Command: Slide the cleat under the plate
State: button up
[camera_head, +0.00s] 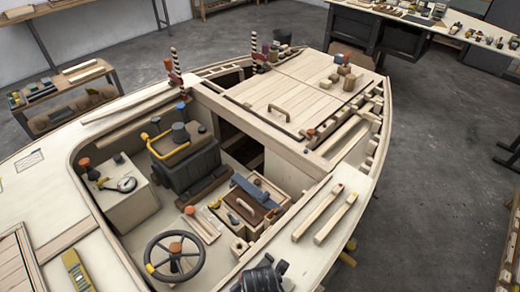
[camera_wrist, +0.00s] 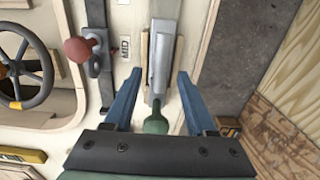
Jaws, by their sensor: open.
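My gripper (camera_wrist: 157,74) shows in the wrist view with two blue fingers spread apart. Between and beyond them is a grey metal bar (camera_wrist: 160,62) with a dark green rounded knob (camera_wrist: 156,121) at its near end. A thin wooden strip (camera_wrist: 144,60) stands along its left side. Nothing is clearly gripped, and I cannot tell whether the fingers touch anything. I cannot make out for sure which piece is the cleat or the plate. In the head view, two pale wooden strips (camera_head: 316,214) lie on the right side deck.
A steering wheel (camera_head: 175,257) stands in the cockpit and also shows in the wrist view (camera_wrist: 22,62). A red knob (camera_wrist: 78,48) is left of the fingers. An open wooden box (camera_head: 262,190) and a dark seat (camera_head: 185,155) crowd the cockpit. The deck hatch (camera_head: 290,95) carries small blocks.

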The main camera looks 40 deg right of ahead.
notch_tip(320, 180, up, 12)
jog(key=shift+f, duration=0.25)
dwell(0.5)
